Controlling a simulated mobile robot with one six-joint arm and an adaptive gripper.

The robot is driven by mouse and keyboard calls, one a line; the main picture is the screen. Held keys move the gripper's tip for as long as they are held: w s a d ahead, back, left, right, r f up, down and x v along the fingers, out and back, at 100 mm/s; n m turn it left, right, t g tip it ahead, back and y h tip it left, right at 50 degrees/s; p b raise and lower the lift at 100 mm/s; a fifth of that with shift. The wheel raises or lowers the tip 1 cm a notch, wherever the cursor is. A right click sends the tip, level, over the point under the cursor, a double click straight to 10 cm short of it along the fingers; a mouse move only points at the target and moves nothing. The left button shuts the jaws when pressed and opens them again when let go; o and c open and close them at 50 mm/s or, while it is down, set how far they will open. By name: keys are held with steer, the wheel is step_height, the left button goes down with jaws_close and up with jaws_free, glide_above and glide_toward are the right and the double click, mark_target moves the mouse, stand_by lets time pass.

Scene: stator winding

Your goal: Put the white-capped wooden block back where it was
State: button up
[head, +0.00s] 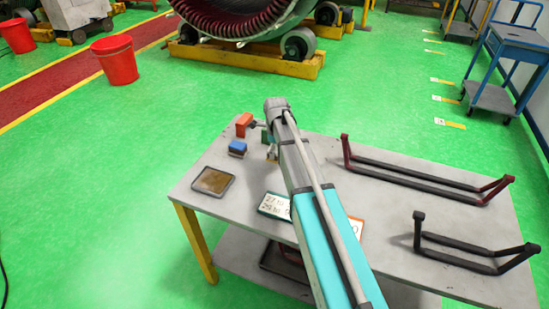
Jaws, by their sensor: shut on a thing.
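My arm reaches across the grey table from the lower right and covers much of its middle. My gripper (270,145) is small and mostly hidden beside the far end of the arm, low over the table's far left part. A small tan patch of the wooden block (271,156) shows at the gripper, which is shut on it. Its white cap cannot be made out, and I cannot tell whether the block touches the table.
A blue block (237,148) and an orange-red piece (244,121) are close to the left. A dark-rimmed tray (213,181) lies near the table's left edge. Cards with writing (274,206) lie beside my arm. Two dark bent bars (415,175) (462,257) occupy the right side.

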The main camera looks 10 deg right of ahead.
steer(key=shift+w+f+b, duration=0.4)
steer(key=shift+f+b, duration=0.15)
steer(key=shift+b, duration=0.05)
steer(key=shift+f+b, duration=1.45)
steer(key=shift+f, duration=0.15)
steer(key=o, duration=0.7)
steer(key=shift+r, duration=0.2)
step_height(320, 180, up, 12)
steer(key=p, duration=1.2)
